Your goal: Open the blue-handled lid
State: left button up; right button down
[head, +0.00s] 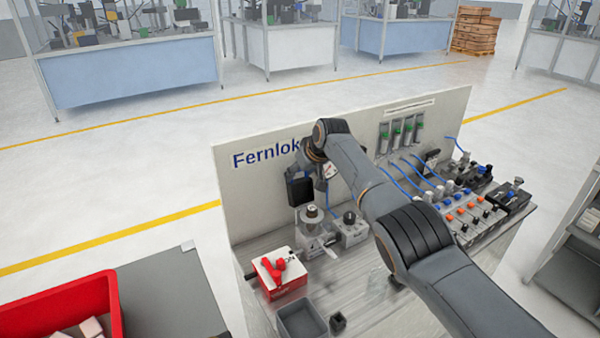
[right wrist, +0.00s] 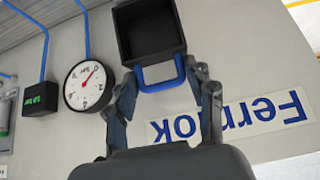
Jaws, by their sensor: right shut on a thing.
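A black square box (head: 300,190) is on the upright panel, below the "Fernlok" lettering. In the right wrist view the black box (right wrist: 150,32) shows a dark, hollow-looking face with a frame around it. A blue handle (right wrist: 160,84) is at the box's edge nearest my gripper. My right gripper (right wrist: 168,82) is shut on the blue handle, with a finger on each side of it. In the head view my right gripper (head: 322,172) is beside the box, partly hidden by my own arm. The left gripper is not in view.
A round gauge (right wrist: 89,85) and a small display (right wrist: 40,97) are beside the box on the panel. Below on the bench are grey fixtures (head: 312,230), a red-and-white box (head: 280,278) and a grey bin (head: 300,320). Blue hoses and valves (head: 470,212) fill the right side.

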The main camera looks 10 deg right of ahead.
jog(key=shift+w+r, duration=0.3)
jog(key=shift+r, duration=0.25)
jog(key=c, duration=0.8)
grip_release()
jog(key=shift+o, duration=0.2)
jog(key=shift+f, duration=0.4)
jog(key=v, duration=1.2)
jog(key=shift+d+f, duration=0.1)
jog(key=shift+d, duration=0.05)
